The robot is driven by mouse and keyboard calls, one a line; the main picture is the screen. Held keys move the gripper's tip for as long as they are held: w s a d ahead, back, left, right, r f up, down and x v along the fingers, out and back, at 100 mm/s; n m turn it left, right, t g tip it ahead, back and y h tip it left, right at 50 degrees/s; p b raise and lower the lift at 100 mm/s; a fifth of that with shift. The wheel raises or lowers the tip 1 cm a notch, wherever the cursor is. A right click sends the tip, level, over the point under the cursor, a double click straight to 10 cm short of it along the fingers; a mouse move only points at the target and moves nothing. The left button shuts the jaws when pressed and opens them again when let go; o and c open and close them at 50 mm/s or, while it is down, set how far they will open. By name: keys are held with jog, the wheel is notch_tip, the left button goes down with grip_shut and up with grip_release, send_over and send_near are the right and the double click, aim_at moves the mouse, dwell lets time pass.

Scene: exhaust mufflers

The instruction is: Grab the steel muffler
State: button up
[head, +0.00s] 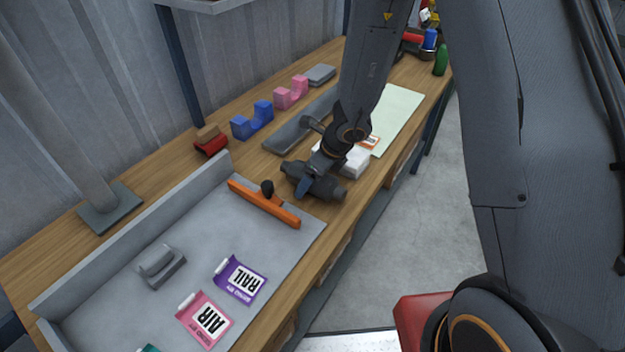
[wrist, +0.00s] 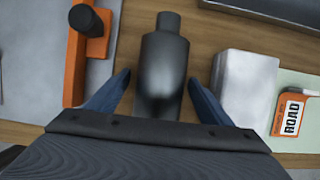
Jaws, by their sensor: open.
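A dark grey metallic muffler (wrist: 163,75), a rounded can with a narrower neck, lies on the wooden bench. In the wrist view it sits between my two blue fingers, its neck pointing away from my palm. A visible gap separates it from each finger. My gripper (wrist: 159,78) is open around it and holds nothing. The near end of the muffler is hidden by my gripper body.
An orange bar with a black knob (head: 252,198) lies close left, on a grey tray (head: 120,235) holding RAIL and AIR cards. A pale block (head: 356,160) stands close right, near an orange ROAD card (wrist: 290,115). A dark shallow tray (head: 285,135) and blue cradle (head: 250,122) lie behind.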

jog(key=shift+f+b, duration=0.25)
jog(key=shift+b, duration=0.15)
jog(key=shift+c, duration=0.3)
jog(key=c, duration=1.5)
